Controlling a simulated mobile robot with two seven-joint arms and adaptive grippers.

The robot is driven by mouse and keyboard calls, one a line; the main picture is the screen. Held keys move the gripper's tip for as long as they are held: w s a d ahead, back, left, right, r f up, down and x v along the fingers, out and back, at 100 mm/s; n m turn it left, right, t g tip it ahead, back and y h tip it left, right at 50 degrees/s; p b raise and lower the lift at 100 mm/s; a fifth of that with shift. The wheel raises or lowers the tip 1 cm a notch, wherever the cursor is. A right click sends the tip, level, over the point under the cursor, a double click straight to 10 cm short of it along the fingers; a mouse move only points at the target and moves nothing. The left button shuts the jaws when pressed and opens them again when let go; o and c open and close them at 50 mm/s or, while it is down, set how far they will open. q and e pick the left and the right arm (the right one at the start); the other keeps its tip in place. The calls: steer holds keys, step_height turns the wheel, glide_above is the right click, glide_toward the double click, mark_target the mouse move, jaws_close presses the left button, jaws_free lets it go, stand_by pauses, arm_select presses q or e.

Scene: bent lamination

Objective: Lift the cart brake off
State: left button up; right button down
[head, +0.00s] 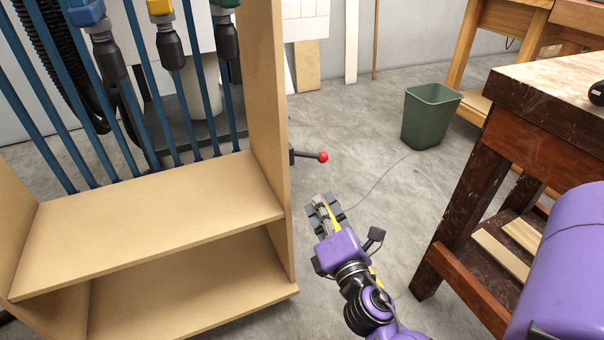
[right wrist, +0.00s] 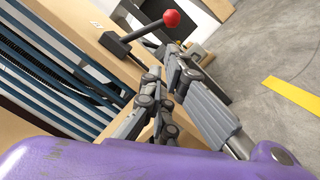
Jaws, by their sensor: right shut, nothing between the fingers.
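The cart brake is a dark lever with a red ball knob (head: 323,157), sticking out to the right from the side of the wooden cart (head: 270,120). In the right wrist view the red knob (right wrist: 171,18) and its dark lever (right wrist: 140,33) lie beyond the fingertips, toward the top. My right gripper (head: 325,207) is shut and empty, below the knob and apart from it in the head view. It also shows in the right wrist view (right wrist: 165,75), with its fingers pointing toward the lever. My left gripper is in neither view.
The cart holds several blue bar clamps (head: 135,90) above its shelf (head: 150,215). A wooden workbench (head: 540,100) stands close on the right. A green bin (head: 430,115) stands behind on the concrete floor. The floor between cart and bench is mostly clear.

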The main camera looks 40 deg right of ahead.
mark_target(307, 155)
arm_select(q)
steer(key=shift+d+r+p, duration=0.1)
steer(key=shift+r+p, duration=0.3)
steer(key=shift+p, duration=0.1)
arm_select(e)
steer(key=x, duration=1)
